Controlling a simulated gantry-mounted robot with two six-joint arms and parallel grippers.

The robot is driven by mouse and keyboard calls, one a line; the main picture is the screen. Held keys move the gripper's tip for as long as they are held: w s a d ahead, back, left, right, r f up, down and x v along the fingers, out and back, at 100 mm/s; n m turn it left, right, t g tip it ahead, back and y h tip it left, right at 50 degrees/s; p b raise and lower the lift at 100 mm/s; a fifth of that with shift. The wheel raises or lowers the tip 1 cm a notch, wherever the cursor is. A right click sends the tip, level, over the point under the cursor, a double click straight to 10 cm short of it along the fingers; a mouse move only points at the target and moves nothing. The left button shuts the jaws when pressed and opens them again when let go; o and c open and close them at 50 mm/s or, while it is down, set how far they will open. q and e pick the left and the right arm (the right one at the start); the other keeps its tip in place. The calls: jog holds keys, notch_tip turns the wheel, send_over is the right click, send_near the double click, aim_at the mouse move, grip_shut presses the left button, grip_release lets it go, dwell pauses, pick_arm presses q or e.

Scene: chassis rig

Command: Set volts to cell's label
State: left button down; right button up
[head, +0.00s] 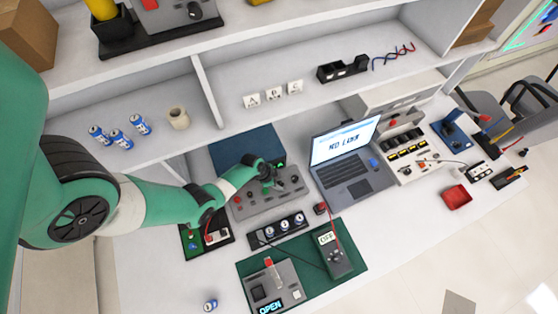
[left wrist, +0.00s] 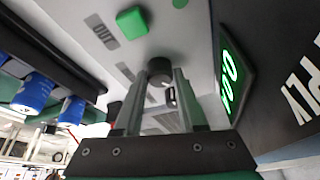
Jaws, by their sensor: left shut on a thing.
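The grey power supply panel (head: 250,202) stands mid-bench in front of a dark blue panel. My left gripper (head: 268,184) reaches over it from the left. In the left wrist view the fingers (left wrist: 163,85) are shut on a dark round knob (left wrist: 160,68) on the panel. A green display (left wrist: 231,80) glows beside the knob, its digits seen at a steep slant and seeming to be zeros. Blue-and-white cells stand in a black holder (head: 262,240) in front of the supply, and also show in the left wrist view (left wrist: 36,90). Their labels are unreadable. My right gripper is out of view.
A multimeter (head: 333,254) reading OFF lies on a green mat (head: 354,265), beside a grey fixture (head: 289,269) showing OPEN. A laptop (head: 347,165) stands to the right. A lone cell (head: 211,305) is at the front left. Several cells (head: 140,125) stand on the shelf.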

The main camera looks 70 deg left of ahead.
pick_arm(q)
jog(key=c, duration=0.5)
grip_release()
jog(key=p+v, duration=1.1)
jog(key=shift+r, duration=0.3)
jog(key=shift+s, duration=0.1)
